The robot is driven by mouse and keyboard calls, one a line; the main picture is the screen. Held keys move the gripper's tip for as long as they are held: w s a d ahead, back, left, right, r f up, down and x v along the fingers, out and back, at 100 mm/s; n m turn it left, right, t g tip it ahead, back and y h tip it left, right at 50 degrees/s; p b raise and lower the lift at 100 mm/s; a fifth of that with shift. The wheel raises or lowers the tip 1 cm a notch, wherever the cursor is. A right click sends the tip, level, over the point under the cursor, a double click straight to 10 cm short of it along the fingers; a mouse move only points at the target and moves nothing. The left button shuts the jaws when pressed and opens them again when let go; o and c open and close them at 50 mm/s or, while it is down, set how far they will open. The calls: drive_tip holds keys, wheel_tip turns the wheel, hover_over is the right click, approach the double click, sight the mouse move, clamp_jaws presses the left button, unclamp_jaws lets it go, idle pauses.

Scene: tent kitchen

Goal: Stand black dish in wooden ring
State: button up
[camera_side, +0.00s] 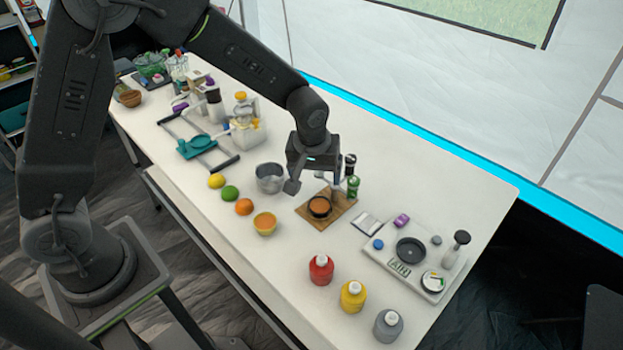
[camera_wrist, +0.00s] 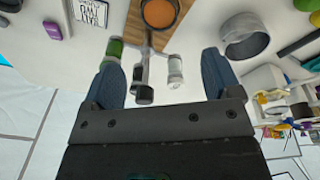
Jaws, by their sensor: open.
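A round black-rimmed piece (camera_side: 320,207) with an orange-brown inside lies on a wooden board (camera_side: 341,213). It also shows at the top of the wrist view (camera_wrist: 160,13). I cannot tell whether it is the dish, the ring, or one within the other. A separate round black dish (camera_side: 410,250) lies on the pale tray at the right. No clearly separate wooden ring shows. My gripper (camera_side: 314,185) is open, pointing down above the back-left edge of the board. In the wrist view its fingers (camera_wrist: 161,58) are apart, with nothing gripped.
A green-banded bottle (camera_side: 353,186) and a dark-topped shaker stand close behind the board. A metal pot (camera_side: 269,178) stands left. Fruit and an orange-yellow bowl (camera_side: 264,223) lie front left. Red, yellow and grey bottles line the front. The pale tray (camera_side: 385,262) is right.

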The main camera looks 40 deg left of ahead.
drive_tip(key=s+a+r+m+t, duration=0.1)
drive_tip(key=s+a+r+m, duration=0.1)
drive_tip(key=s+r, duration=0.4)
drive_tip(key=s+a+r+m+t, duration=0.15)
drive_tip(key=s+r, duration=0.25)
drive_tip(key=r, duration=0.5)
drive_tip(key=s+a+r+m, duration=0.1)
drive_tip(key=s+r, duration=0.1)
drive_tip(key=s, duration=0.4)
drive_tip(key=s+a+r+m+t, duration=0.1)
drive_tip(key=s+m, duration=0.1)
drive_tip(key=s, duration=0.4)
drive_tip(key=shift+s+a+r+h, duration=0.15)
drive_tip(key=shift+s+r+h, duration=0.05)
drive_tip(key=shift+r+h, duration=0.15)
drive_tip(key=shift+c, duration=0.5)
idle(3.1)
